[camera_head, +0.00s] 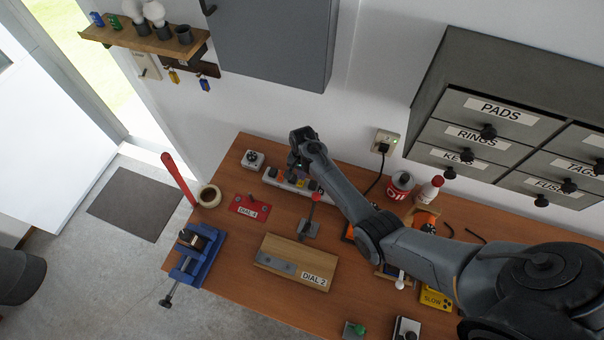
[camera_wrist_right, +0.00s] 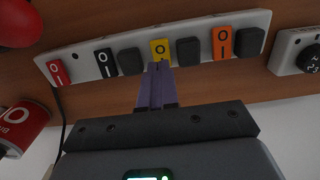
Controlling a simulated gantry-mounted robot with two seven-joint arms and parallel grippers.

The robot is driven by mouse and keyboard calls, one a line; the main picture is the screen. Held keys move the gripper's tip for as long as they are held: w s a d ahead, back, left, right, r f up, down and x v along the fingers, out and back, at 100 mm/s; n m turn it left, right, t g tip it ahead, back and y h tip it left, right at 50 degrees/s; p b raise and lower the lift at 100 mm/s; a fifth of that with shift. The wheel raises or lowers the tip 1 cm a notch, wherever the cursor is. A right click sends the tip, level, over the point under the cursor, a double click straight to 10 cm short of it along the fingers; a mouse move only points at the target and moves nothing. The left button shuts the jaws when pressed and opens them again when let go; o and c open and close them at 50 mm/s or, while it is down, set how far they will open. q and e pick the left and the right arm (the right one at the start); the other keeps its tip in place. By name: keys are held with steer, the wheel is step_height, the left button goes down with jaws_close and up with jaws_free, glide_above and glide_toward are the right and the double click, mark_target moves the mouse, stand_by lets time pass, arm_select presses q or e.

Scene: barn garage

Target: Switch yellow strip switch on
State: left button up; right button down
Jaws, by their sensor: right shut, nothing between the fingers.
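A white power strip (camera_head: 270,178) lies near the back edge of the workbench, partly hidden by my right arm. In the right wrist view the strip (camera_wrist_right: 82,68) carries a red, a black, a yellow and an orange rocker switch, with grey plugs between some of them. The yellow switch (camera_wrist_right: 160,47) is near the middle. My right gripper (camera_wrist_right: 158,68) is shut and empty, its purple fingertips at the lower edge of the yellow switch; I cannot tell whether they touch it. The right gripper also shows over the strip in the head view (camera_head: 298,164). My left gripper is not in view.
A dial box (camera_head: 253,159) sits left of the strip. A red DIAL 1 plate (camera_head: 249,206), a lever (camera_head: 309,226) and a wooden DIAL 2 board (camera_head: 290,252) lie in front. A red can (camera_head: 399,186) stands to the right. A wall outlet (camera_head: 386,143) is behind.

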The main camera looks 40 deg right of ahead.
step_height(320, 180, up, 2)
steer(key=shift+w+d+r+p, duration=0.1)
steer(key=shift+p, duration=0.5)
arm_select(q)
steer(key=shift+b, duration=1.05)
arm_select(e)
step_height(320, 180, up, 9)
steer(key=w+d, duration=0.1)
steer(key=shift+d, duration=0.4)
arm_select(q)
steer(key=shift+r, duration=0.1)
arm_select(e)
steer(key=s+a+f+n+t+h+p, duration=0.1)
steer(key=s+a+n, duration=0.25)
steer(key=s, duration=0.45)
steer(key=s+a+f+n+t+h, duration=0.1)
steer(key=s+a+n, duration=0.25)
steer(key=s, duration=0.45)
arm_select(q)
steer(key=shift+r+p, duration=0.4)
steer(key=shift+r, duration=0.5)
arm_select(e)
steer(key=s+a+r+n+t+y, duration=0.1)
steer(key=s+a+r+n, duration=0.2)
steer(key=s, duration=0.3)
steer(key=s+a+r+n, duration=0.4)
steer(key=s+r, duration=0.1)
steer(key=s, duration=0.2)
steer(key=shift+a+t+y, duration=0.25)
steer(key=shift+t+y, duration=0.15)
